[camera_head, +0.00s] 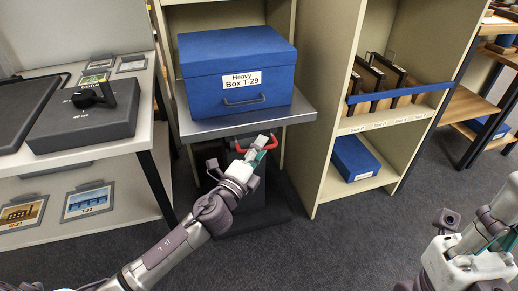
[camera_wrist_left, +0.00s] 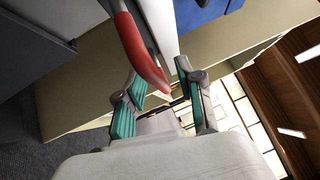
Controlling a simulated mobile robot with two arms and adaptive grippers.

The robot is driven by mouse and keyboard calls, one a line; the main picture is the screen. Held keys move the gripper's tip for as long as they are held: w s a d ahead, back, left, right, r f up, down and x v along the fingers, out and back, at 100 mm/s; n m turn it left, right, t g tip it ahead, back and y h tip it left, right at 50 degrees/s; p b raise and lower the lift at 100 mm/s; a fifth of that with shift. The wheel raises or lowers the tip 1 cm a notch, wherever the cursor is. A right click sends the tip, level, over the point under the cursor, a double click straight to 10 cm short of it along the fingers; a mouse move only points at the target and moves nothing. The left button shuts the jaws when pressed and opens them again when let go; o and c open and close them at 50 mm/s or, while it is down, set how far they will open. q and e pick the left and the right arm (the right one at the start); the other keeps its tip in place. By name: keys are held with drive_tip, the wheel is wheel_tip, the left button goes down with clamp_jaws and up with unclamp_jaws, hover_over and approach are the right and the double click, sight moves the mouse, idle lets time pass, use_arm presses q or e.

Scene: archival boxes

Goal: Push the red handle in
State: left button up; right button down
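The red handle (camera_head: 271,144) is a bar under the front edge of a grey metal shelf plate, which carries the blue box (camera_head: 238,78) labelled "Heavy Box T-29". My left gripper (camera_head: 258,147) is at the handle and covers part of it. In the left wrist view the red handle (camera_wrist_left: 140,50) comes down from the top, its lower end close to the tips of my left gripper (camera_wrist_left: 163,80). The teal-padded fingers are apart; I cannot tell whether they touch the handle. My right gripper (camera_head: 488,225) is at the lower right, away from the handle; its finger state is unclear.
A table (camera_head: 100,164) with a dark grey case (camera_head: 85,116) stands at the left. Beige shelving (camera_head: 322,100) rises at the right, with a smaller blue box (camera_head: 357,158) low inside. A dark base stands under the plate. Carpet in front is clear.

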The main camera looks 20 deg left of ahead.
use_arm(q)
clamp_jaws()
drive_tip(key=shift+w+a+r, duration=0.1)
drive_tip(key=shift+w+a, duration=0.75)
drive_tip(key=shift+w, duration=0.2)
unclamp_jaws()
drive_tip(key=shift+w, duration=0.1)
drive_tip(key=shift+d, duration=0.1)
